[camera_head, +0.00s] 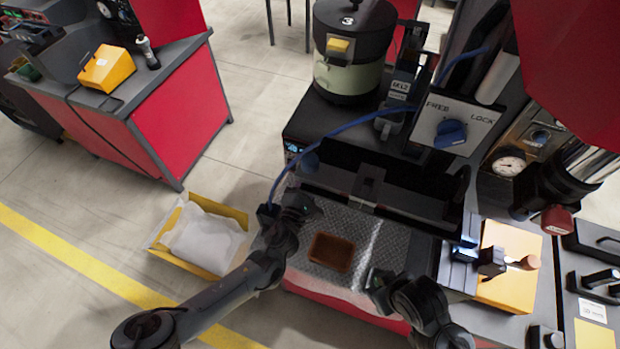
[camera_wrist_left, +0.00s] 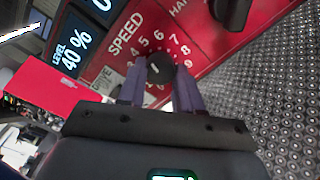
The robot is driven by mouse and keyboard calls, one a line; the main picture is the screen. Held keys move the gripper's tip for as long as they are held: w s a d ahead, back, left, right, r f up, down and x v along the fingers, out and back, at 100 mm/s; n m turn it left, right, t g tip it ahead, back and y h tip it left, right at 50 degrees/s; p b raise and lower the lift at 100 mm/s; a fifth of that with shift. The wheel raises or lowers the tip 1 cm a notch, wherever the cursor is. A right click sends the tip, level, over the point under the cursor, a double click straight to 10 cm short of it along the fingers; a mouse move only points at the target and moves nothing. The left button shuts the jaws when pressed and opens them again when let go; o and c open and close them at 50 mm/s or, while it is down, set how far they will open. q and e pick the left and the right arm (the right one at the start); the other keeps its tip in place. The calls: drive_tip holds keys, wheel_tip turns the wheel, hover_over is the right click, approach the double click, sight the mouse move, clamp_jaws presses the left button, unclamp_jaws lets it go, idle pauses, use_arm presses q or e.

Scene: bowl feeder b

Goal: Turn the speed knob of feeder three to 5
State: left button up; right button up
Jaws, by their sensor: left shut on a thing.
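Feeder three, a round bowl marked 3 (camera_head: 348,80), stands on a dark base at the top centre of the head view. In the left wrist view, the small black speed knob (camera_wrist_left: 160,70) sits on a red panel (camera_wrist_left: 205,35) beside the word SPEED and a ring of numbers. My left gripper (camera_wrist_left: 160,82) has its two fingers on either side of the knob, shut on it. In the head view my left gripper (camera_head: 300,205) is by the feeder's front; its fingertips are hard to make out. I cannot tell which number the knob points to. My right gripper (camera_head: 378,282) hangs right of the brown tray.
A brown tray (camera_head: 331,252) lies on the textured mat (camera_head: 365,225). A larger black knob (camera_wrist_left: 232,10) is near the speed knob, and a display reads LEVEL 40 % (camera_wrist_left: 75,50). A FREE/LOCK switch (camera_head: 451,133) stands right of the feeder. A blue cable (camera_head: 345,127) crosses the front.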

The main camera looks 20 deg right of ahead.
use_arm(q)
drive_tip(key=shift+m, duration=0.3)
drive_tip(key=o, duration=1)
drive_tip(key=shift+o, duration=0.2)
drive_tip(key=p+v, duration=0.3)
drive_tip(key=v, duration=0.8)
